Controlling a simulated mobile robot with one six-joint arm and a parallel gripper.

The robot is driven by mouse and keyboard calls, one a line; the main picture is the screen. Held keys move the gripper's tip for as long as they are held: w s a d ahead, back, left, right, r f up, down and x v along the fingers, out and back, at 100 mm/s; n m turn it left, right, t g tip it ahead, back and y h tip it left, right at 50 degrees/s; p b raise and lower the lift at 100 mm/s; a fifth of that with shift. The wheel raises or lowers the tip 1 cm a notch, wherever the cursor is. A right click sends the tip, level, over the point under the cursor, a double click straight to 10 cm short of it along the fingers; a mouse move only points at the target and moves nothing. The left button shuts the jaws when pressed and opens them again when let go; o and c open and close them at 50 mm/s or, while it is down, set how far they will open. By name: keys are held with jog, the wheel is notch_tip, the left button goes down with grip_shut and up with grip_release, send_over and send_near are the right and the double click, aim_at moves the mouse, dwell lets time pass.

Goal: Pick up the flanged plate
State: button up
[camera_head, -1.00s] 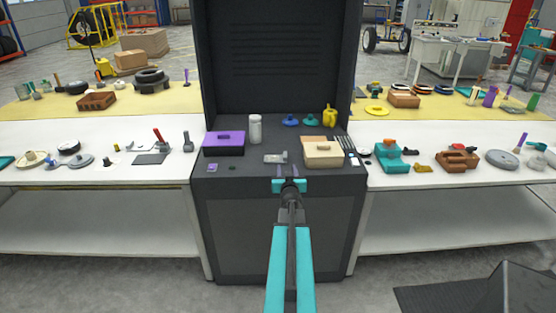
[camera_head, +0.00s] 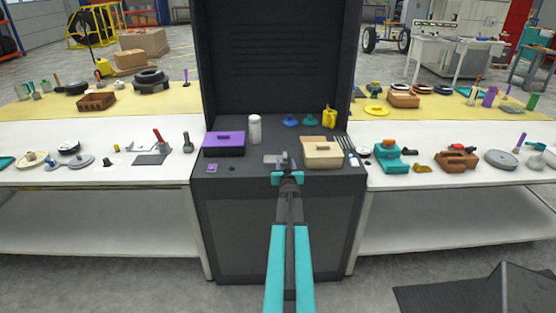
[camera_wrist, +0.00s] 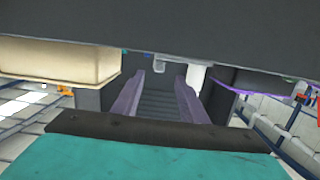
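The flanged plate, which I take to be the small light-grey flat piece (camera_head: 270,159), lies on the dark worktop between the purple box and the cream box. My gripper (camera_head: 286,158) is low over the worktop's front and hides the right part of this piece in the head view. In the wrist view, which looks upside down, the two fingers of my gripper (camera_wrist: 160,76) stand apart with a clear gap. A pale shape shows beyond the fingertips, but I cannot tell whether it is the plate or the white bottle. Nothing is seen held.
The purple box (camera_head: 223,147) stands left and the cream box (camera_head: 322,156) close right, with a fork-like tool (camera_head: 348,147) beyond it. A white bottle (camera_head: 255,129), blue and teal pieces and a yellow item (camera_head: 329,117) stand behind. The dark back panel (camera_head: 275,60) closes the rear.

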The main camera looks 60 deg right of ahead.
aim_at(285, 158)
jog(key=shift+x, duration=1.1)
jog(key=shift+f+p+x, duration=0.2)
jog(key=shift+p+x, duration=0.5)
jog(key=shift+x, duration=1.85)
jog(key=shift+s+d, duration=0.1)
grip_shut()
